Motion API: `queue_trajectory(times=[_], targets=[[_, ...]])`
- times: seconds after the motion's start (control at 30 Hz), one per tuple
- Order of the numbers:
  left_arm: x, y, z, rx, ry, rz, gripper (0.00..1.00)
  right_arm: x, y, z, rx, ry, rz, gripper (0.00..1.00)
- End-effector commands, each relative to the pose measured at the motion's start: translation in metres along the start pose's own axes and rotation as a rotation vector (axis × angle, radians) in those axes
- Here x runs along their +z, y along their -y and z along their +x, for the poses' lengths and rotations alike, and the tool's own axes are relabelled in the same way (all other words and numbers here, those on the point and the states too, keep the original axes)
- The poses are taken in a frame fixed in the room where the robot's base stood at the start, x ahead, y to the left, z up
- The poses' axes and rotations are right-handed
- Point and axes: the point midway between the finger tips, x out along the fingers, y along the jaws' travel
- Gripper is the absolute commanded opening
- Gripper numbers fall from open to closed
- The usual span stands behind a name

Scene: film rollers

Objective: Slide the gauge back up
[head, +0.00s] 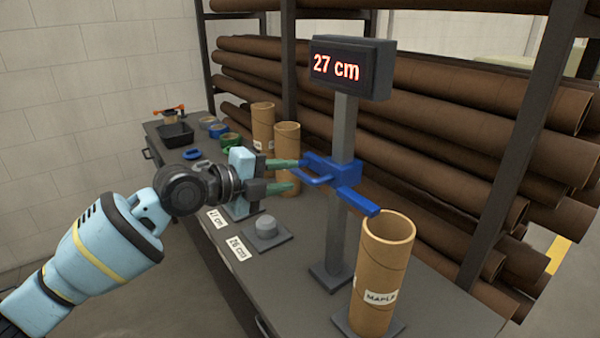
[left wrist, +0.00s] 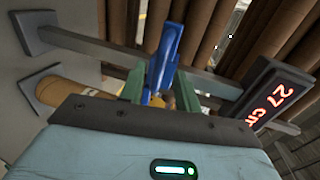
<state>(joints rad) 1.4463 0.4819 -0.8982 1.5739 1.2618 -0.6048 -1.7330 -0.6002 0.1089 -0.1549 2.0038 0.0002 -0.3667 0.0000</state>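The gauge has a grey upright post (head: 345,130), a display (head: 350,67) reading 27 cm, and a blue slider (head: 330,168). The slider has a looped handle toward my gripper and a blue arm ending just above a cardboard tube (head: 383,265) labelled MAPLE, at its rim. My left gripper (head: 292,175) is at the handle, one finger above and one below, spread apart. In the left wrist view the blue slider (left wrist: 165,62) shows between and beyond the two green fingers (left wrist: 158,92). Contact with the handle cannot be told. My right gripper is out of view.
Cards reading 27 cm (head: 216,219) and 26 cm (head: 239,248) lie along the bench's (head: 440,305) front edge, near a grey weight-like block (head: 267,227). Two more tubes (head: 287,145) stand behind my gripper. Racked brown rolls (head: 440,120) line the back.

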Motion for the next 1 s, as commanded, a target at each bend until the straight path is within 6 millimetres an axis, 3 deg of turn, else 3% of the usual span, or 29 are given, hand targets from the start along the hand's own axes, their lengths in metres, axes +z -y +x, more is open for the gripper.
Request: queue_trajectory(times=[0.3,0.7,0.97,1.0], targets=[[0.0,0.0,0.037,0.0,-0.001,-0.002,0.33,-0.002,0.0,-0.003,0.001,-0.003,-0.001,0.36],[0.0,0.0,0.043,0.0,0.0,-0.001,0.33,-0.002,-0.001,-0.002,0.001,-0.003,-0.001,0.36],[0.0,0.0,0.043,0.0,0.001,-0.001,0.0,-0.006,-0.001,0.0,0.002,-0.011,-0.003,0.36],[0.0,0.0,0.043,0.0,0.001,-0.001,0.0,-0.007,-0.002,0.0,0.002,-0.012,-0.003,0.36]])
